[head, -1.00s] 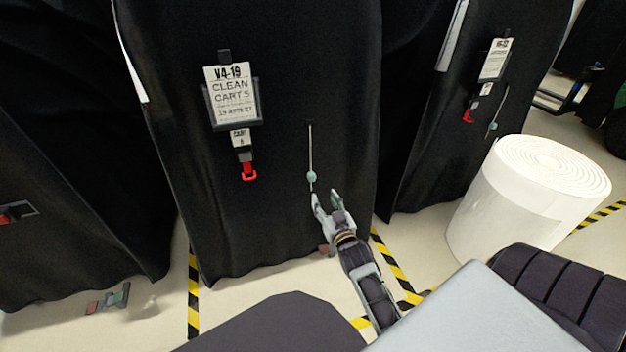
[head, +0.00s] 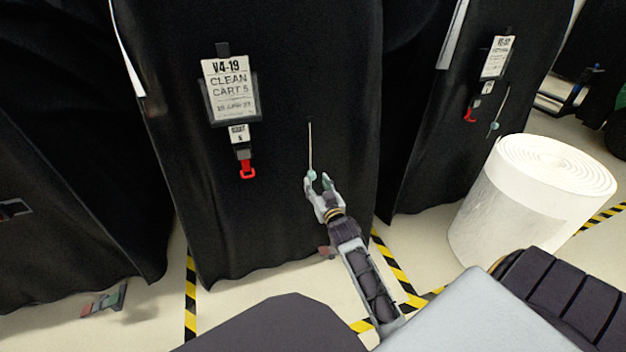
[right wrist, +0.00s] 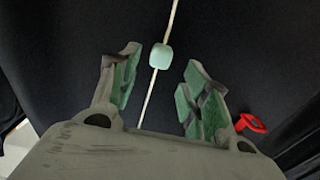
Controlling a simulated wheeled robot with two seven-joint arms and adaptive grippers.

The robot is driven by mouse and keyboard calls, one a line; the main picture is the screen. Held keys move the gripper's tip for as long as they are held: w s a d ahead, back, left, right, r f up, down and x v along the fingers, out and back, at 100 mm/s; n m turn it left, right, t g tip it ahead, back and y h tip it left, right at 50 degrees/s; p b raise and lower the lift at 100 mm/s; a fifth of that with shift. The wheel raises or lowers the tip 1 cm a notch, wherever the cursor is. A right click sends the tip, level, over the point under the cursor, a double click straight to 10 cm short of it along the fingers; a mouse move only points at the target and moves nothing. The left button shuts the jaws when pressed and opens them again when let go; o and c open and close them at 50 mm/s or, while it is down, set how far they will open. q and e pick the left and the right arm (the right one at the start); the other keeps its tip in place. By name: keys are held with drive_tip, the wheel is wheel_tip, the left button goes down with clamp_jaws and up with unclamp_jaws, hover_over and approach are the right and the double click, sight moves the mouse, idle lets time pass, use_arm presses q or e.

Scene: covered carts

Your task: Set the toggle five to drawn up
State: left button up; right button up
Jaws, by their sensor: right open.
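The cord runs on below the toggle between the fingers. My left gripper is not in view.
A red clip (head: 247,170) hangs left of the cord. Another covered cart (head: 430,130) with its own tag, cord and bead stands to the right. A white roll (head: 515,205) stands at the right. Yellow-black tape (head: 392,262) marks the pale floor.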

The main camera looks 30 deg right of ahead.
sight(313, 177)
drive_tip(key=shift+b+x, duration=0.75)
drive_tip(key=shift+x, duration=1.55)
clamp_jaws()
